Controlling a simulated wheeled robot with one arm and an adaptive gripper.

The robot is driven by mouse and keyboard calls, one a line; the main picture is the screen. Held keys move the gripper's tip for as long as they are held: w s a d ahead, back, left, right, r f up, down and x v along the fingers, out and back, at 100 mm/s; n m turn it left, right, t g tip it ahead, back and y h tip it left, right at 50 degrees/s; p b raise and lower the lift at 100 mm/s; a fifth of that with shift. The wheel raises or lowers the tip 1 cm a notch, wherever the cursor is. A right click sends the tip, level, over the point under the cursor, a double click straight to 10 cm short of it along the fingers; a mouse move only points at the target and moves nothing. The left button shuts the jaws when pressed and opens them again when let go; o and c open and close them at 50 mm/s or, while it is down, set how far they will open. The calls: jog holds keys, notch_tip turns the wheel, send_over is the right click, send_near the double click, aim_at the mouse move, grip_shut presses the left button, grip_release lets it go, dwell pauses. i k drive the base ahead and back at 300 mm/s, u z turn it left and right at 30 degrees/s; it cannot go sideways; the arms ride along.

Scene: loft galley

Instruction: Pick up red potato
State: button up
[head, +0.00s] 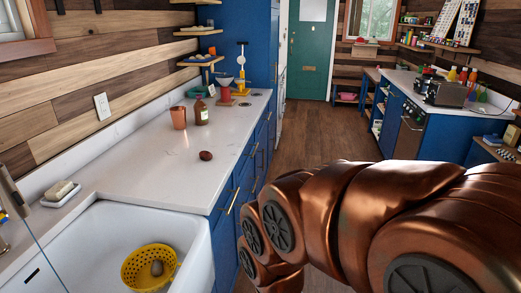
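A small dark reddish-brown potato (205,155) lies on the white counter (150,182), near its right edge. Nothing touches it. A second, brownish-grey roundish item (157,268) lies in a yellow colander in the sink; I cannot tell what it is. My copper-coloured arm fills the lower right, in front of the blue cabinets. My gripper is out of view.
A white sink (100,245) holds the yellow colander (135,262). Behind the potato stand a copper cup (178,118) and a brown bottle (201,112). Counter around the potato is clear. Wooden floor (310,135) is open.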

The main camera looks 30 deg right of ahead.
aim_at(204, 155)
jog(key=u, duration=0.55)
jog(key=k, duration=1.3)
jog(key=z, duration=0.8)
jog(key=i, duration=1.1)
jog(key=u, duration=0.65)
jog(key=i, duration=1.05)
jog(key=u, duration=0.7)
